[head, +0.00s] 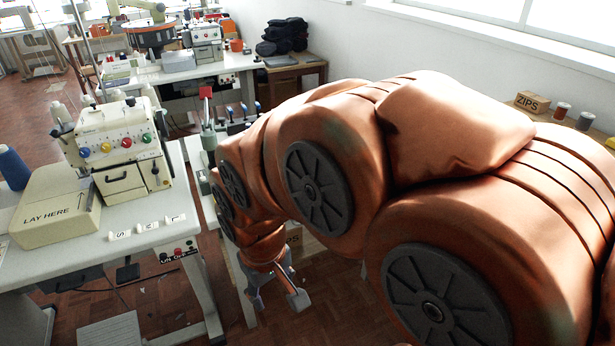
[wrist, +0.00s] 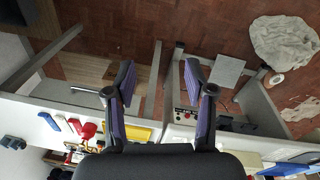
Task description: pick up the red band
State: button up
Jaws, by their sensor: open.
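My gripper (head: 277,291) hangs low in the head view, in the gap to the right of the near sewing table. In the wrist view my gripper (wrist: 158,78) has its two fingers spread wide, with nothing between them. A small red piece (wrist: 88,131) lies on a white tabletop at the lower left of the wrist view, beside a yellow piece and blue pieces. I cannot tell whether it is the red band. My arm hides much of that bench.
The near table (head: 150,215) holds a sewing machine (head: 118,145), a box marked LAY HERE (head: 55,212) and S, M, L tags. A pedal (wrist: 227,70) and pale cloth (wrist: 285,40) are on the floor. Table legs stand near my gripper.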

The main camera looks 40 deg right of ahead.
jog(key=w+d+f+m+t+h+b, duration=0.15)
jog(key=w+d+f+t+b, duration=0.3)
jog(key=w+d, duration=0.55)
jog(key=w+d+f+t+h+b, duration=0.2)
jog(key=w+d+f+t+b, duration=0.3)
jog(key=w+d, duration=0.55)
jog(key=w+d+f+t+h+b, duration=0.1)
jog(key=d+f+t+b, duration=0.15)
jog(key=d, duration=0.25)
jog(key=w+d+f+m+t+b, duration=0.1)
jog(key=d+t+b, duration=0.15)
jog(key=d, duration=0.35)
jog(key=w+d+f+t+h+b, duration=0.1)
jog(key=d+t+b, duration=0.1)
jog(key=d+b, duration=0.25)
jog(key=shift+y, duration=0.25)
jog(key=shift+d+p+x, duration=0.15)
jog(key=shift+x, duration=1.9)
jog(key=shift+d+p+x, duration=0.15)
jog(key=shift+x, duration=1.95)
jog(key=shift+s+f, duration=0.1)
jog(key=shift+s, duration=0.05)
jog(key=shift+c, duration=0.3)
jog(key=c, duration=0.6)
